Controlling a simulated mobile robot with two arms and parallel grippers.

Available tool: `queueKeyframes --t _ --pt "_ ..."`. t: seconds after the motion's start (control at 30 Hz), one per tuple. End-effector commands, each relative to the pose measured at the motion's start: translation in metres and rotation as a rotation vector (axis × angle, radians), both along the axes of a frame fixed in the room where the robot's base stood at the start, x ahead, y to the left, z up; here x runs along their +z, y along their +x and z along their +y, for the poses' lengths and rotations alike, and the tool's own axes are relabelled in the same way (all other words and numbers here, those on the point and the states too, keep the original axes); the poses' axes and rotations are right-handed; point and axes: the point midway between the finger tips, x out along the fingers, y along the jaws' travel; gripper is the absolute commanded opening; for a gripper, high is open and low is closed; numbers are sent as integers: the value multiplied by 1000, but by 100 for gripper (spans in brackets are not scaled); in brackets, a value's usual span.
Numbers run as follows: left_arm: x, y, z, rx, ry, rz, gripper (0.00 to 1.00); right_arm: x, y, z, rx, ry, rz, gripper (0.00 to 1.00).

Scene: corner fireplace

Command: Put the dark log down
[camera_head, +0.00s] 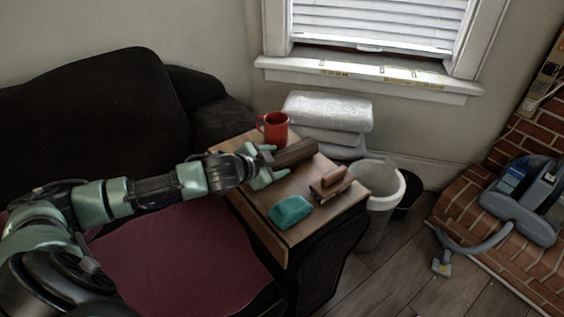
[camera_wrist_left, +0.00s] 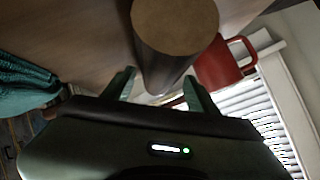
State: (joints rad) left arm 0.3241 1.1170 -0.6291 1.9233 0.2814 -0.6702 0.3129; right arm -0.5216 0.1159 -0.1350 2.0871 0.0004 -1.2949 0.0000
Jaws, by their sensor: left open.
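The dark log (camera_head: 294,153) lies on the wooden side table (camera_head: 236,173), between the red mug and the brush. In the left wrist view its round, pale brown cut end (camera_wrist_left: 178,22) faces the camera. My left gripper (camera_head: 268,166) is at the near end of the log. Its two fingers (camera_wrist_left: 160,88) are open, one on each side of the log. I cannot tell whether either finger touches it. My right gripper is in neither view.
On the table are a red mug (camera_head: 274,128), a teal cloth (camera_head: 290,210) and a brown brush (camera_head: 331,183). The mug also shows close beside the log in the left wrist view (camera_wrist_left: 219,66). A white bin (camera_head: 381,207) stands right of the table. A dark sofa (camera_head: 95,105) is at left.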

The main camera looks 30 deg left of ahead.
Motion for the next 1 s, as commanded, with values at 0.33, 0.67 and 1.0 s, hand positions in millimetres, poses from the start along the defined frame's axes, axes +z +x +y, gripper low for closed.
queueKeyframes --t 0.33,0.67,1.0 --pt "-12 22 -2 -2 1 1 58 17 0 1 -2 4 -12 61" --pt "-12 21 -2 -2 1 1 0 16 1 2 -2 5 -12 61" --pt "-8 22 -2 -2 2 -4 0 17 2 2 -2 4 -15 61"
